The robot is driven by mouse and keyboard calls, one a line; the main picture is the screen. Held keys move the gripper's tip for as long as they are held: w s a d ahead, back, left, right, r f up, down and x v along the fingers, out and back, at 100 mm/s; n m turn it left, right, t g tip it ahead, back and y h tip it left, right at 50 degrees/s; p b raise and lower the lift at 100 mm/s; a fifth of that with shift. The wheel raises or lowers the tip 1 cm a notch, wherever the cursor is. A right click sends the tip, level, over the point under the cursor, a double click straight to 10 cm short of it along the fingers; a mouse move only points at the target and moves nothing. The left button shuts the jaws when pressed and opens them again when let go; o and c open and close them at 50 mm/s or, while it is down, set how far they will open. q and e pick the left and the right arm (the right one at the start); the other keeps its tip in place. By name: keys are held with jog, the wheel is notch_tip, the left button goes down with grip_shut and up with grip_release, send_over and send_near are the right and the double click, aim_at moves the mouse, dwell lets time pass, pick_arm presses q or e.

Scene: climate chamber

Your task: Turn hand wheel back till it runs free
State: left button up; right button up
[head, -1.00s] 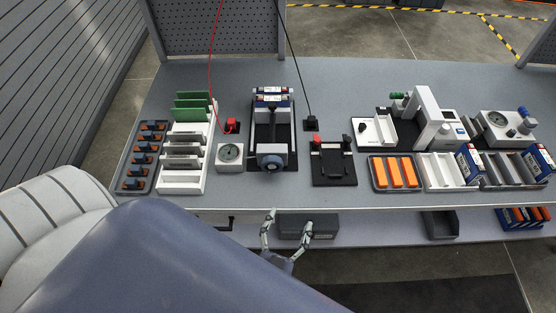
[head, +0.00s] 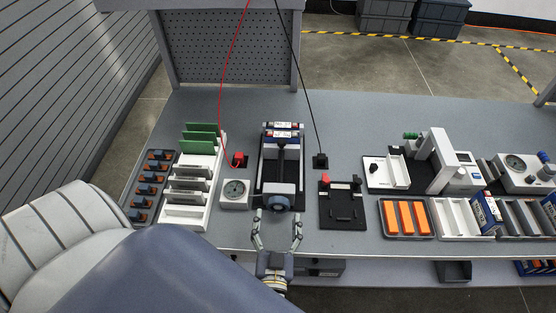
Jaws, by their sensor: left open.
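The hand wheel (head: 279,202) is a small round blue-grey wheel with a pale centre, on the front of a black and grey press-like device (head: 267,172) at the middle of the bench. My left gripper (head: 277,222) is open, its two fingers pointing away from me toward the wheel. Nothing is between the fingers. I cannot tell how high the gripper is against the wheel. My right gripper is out of view.
A white rack with green boards (head: 190,213) is further left. Red and black cables hang behind. An orange-block tray (head: 405,235) lies to the right.

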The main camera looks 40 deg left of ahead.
aim_at(278, 208)
pick_arm(q)
jog(key=x, duration=0.2)
jog(key=shift+w+a, duration=0.1)
jog(key=shift+w, duration=0.15)
jog(key=shift+w+a, duration=0.25)
jog(key=shift+w, duration=0.1)
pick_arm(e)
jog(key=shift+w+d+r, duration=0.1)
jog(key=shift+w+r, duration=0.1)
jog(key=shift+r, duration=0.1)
pick_arm(q)
jog(key=c, duration=1)
jog(key=shift+c, duration=0.2)
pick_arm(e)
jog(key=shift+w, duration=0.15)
